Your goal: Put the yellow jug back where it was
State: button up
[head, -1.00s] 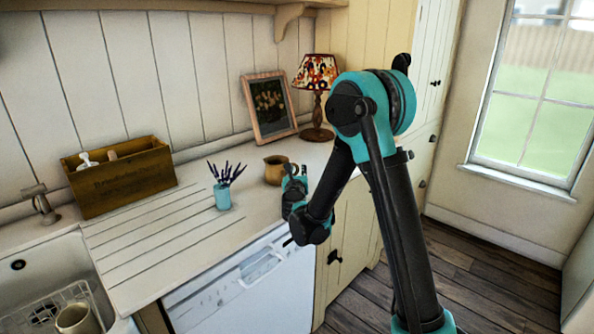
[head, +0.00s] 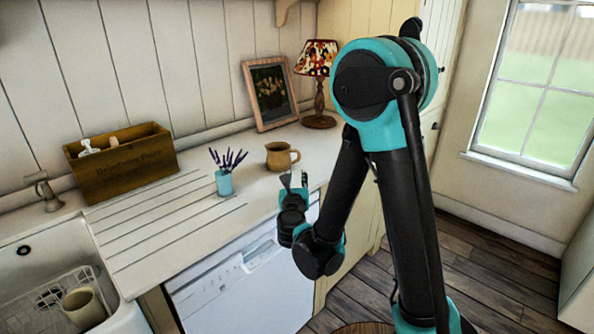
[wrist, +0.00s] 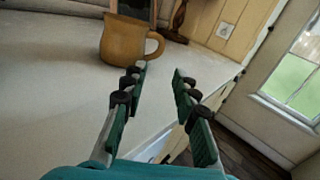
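The yellow-brown jug (head: 279,156) stands upright on the worktop, between the lavender cup and the lamp, its handle to the right. In the wrist view the jug (wrist: 122,40) is beyond the fingertips, a little left of centre, with its handle pointing right. My gripper (head: 295,182) is in front of the jug near the worktop's front edge. The wrist view shows my gripper (wrist: 158,75) with its fingers apart and nothing between them. The jug and the fingers appear apart.
A turquoise cup of lavender (head: 224,183) stands left of the jug. A picture frame (head: 270,94) and a patterned lamp (head: 319,85) stand behind. A wooden box (head: 122,165) is at the back left. The sink (head: 45,270) holds a rack with a mug (head: 84,308).

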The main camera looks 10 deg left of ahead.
jog(key=shift+s, duration=0.9)
jog(key=shift+w+d+r+n, duration=0.1)
jog(key=shift+r+n, duration=0.3)
notch_tip(320, 180, up, 6)
jog(key=d+n+y, duration=0.1)
jog(key=n+y, duration=0.4)
jog(key=n, duration=0.5)
jog(key=s+d+f+n+g+h, duration=0.3)
jog(key=s+d+f+n+g, duration=0.4)
jog(key=s+d+f+n, duration=0.3)
jog(key=s+d+f+n+g+h, duration=0.3)
jog(key=s+d+f+n+g, duration=0.3)
jog(key=s+d+f+n, duration=0.4)
jog(key=s+d+n, duration=0.1)
jog(key=d+n, duration=0.2)
jog(key=d, duration=0.3)
jog(key=shift+s+d+f+n+g, duration=0.2)
jog(key=shift+s+d+n+g, duration=0.1)
jog(key=shift+d+g, duration=0.1)
